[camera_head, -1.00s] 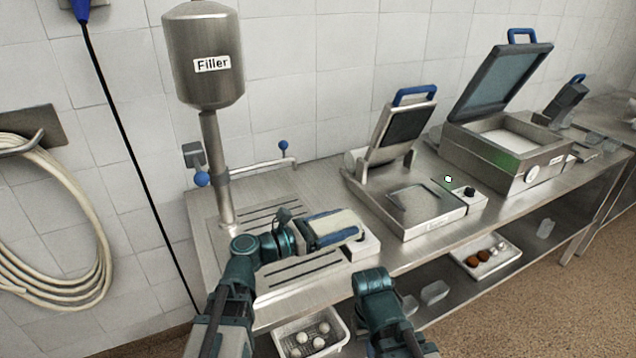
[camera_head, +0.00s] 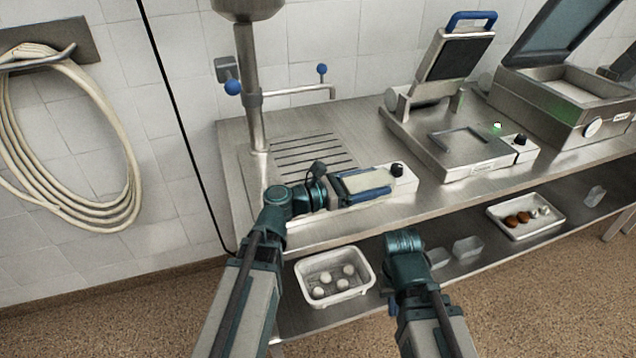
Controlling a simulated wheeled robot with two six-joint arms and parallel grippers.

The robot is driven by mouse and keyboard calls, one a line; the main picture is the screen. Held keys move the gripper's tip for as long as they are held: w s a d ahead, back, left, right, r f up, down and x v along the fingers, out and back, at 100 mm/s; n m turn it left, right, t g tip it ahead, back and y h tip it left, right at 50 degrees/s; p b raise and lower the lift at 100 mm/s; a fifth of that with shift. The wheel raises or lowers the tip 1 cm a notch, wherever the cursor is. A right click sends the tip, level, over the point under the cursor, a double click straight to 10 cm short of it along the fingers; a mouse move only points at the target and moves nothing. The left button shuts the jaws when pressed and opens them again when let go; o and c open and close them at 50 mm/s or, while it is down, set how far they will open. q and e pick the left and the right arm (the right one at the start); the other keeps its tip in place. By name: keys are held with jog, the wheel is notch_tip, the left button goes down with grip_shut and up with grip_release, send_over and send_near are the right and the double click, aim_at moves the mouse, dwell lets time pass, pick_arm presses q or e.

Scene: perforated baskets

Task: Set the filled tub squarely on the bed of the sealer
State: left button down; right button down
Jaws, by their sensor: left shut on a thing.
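The sealer (camera_head: 450,152) stands on the counter with its lid raised and blue handle up. Its flat bed (camera_head: 462,141) has a rectangular recess with nothing on it.
The filler column (camera_head: 254,115) and slotted drain (camera_head: 310,150) are at the left. A larger open-lidded machine (camera_head: 560,100) stands right of the sealer. On the lower shelf are a white basket of pale balls (camera_head: 312,264), clear tubs (camera_head: 467,248) and a tray (camera_head: 510,233).

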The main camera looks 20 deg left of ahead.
pick_arm(q)
jog(key=w+a, duration=0.2)
jog(key=a, duration=0.2)
jog(key=w+a+f+b, duration=0.1)
jog(key=w+a, duration=0.1)
jog(key=a, duration=0.2)
jog(key=w+a, duration=0.2)
jog(key=a, duration=0.2)
jog(key=shift+w+a+f, duration=0.15)
jog(key=shift+w+a, duration=0.1)
jog(key=shift+a, duration=0.05)
jog(key=shift+w+a+f+b, duration=0.35)
jog(key=shift+a+f+b, duration=0.15)
jog(key=shift+a+b, duration=0.25)
jog(key=shift+f+b, duration=1.05)
jog(key=shift+f, duration=0.1)
jog(key=shift+f, duration=0.1)
jog(key=shift+f, duration=0.15)
grip_release()
jog(key=v, duration=1.3)
jog(key=shift+s+a, duration=0.3)
